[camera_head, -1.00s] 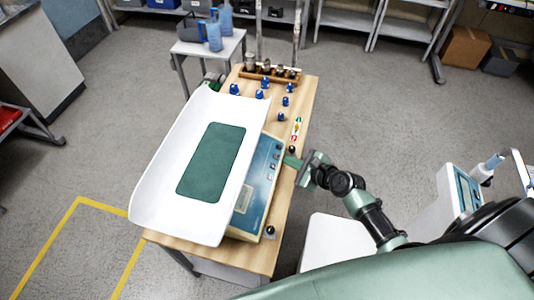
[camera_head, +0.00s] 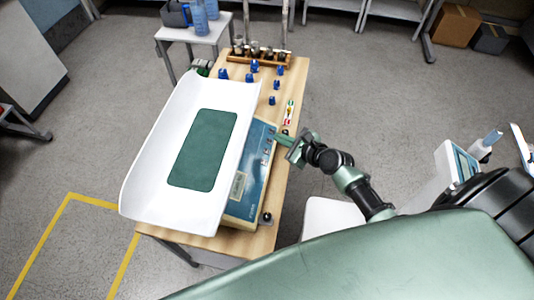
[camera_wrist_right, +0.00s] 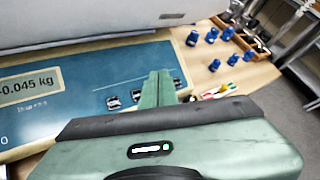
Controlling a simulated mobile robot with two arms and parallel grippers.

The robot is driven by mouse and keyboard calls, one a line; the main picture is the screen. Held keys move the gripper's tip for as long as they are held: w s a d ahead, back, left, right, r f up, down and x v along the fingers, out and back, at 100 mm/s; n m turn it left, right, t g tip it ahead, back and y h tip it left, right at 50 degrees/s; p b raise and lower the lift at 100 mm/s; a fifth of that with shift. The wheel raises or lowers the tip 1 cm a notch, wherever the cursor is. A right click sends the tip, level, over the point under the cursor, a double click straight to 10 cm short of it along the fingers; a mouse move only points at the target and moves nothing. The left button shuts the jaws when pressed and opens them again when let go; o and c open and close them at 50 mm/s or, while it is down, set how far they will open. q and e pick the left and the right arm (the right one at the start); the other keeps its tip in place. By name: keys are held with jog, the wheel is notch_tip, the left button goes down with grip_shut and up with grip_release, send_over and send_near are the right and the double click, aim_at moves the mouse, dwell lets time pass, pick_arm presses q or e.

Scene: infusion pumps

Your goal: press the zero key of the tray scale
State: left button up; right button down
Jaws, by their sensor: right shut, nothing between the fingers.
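The tray scale (camera_head: 245,190) stands on a wooden table, with a long white tray (camera_head: 150,195) on top and a dark green mat in the tray. Its blue front panel (camera_wrist_right: 75,85) shows in the right wrist view, with a display (camera_wrist_right: 28,87) reading -0.045 kg and a row of small keys (camera_wrist_right: 113,103). My right gripper (camera_head: 275,137) is shut and empty, its fingertips over the far end of the panel by the keys. In the right wrist view the fingers (camera_wrist_right: 157,78) hide part of the key row. I cannot tell whether they touch a key. My left gripper is not in view.
Several blue weights (camera_head: 254,66) stand on the table behind the scale, near a wooden rack (camera_head: 262,58) of metal weights. A small colourful item (camera_head: 289,110) lies near the right edge. A small grey table (camera_head: 195,32) with blue bottles stands behind.

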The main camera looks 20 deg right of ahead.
jog(key=b, duration=0.3)
send_over(267, 152)
jog(key=s+d, duration=0.2)
notch_tip(267, 152, down, 4)
jog(key=shift+w+a+f+b, duration=0.1)
jog(key=shift+a+f+b, duration=0.1)
jog(key=shift+f+b, duration=0.6)
jog(key=shift+f, duration=0.15)
jog(key=shift+f, duration=0.15)
dwell(0.5)
jog(key=shift+w+a+f, duration=0.1)
jog(key=shift+a+f, duration=0.05)
jog(key=shift+f, duration=0.1)
jog(key=shift+a+f, duration=0.1)
jog(key=shift+f, duration=0.2)
dwell(0.6)
jog(key=shift+r, duration=0.1)
jog(key=shift+d+r+p, duration=0.25)
jog(key=shift+r+p, duration=0.35)
jog(key=shift+p, duration=0.1)
